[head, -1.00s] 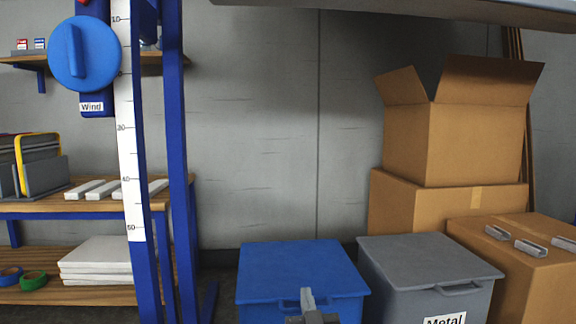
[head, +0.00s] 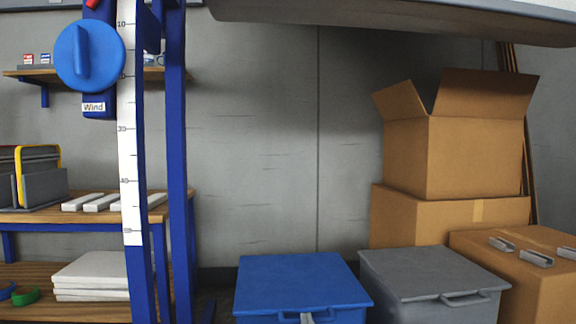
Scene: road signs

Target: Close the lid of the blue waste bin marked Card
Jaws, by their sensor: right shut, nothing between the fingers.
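The blue waste bin (head: 303,283) stands on the floor at the bottom centre of the head view. Its flat blue lid lies down over the top, with a handle at the front edge. Its front and any Card label are below the picture edge. My right gripper (head: 308,317) shows only as a small grey tip at the bottom edge, in front of the lid's handle. It is shut with nothing in it; whether it touches the handle I cannot tell. My left gripper is not in view.
A grey bin (head: 428,272) with its lid down stands close on the right. Cardboard boxes (head: 450,220) are stacked behind it. A blue post with a white scale (head: 131,150) and wooden shelves (head: 60,215) stand on the left. A grey panel (head: 400,18) hangs overhead.

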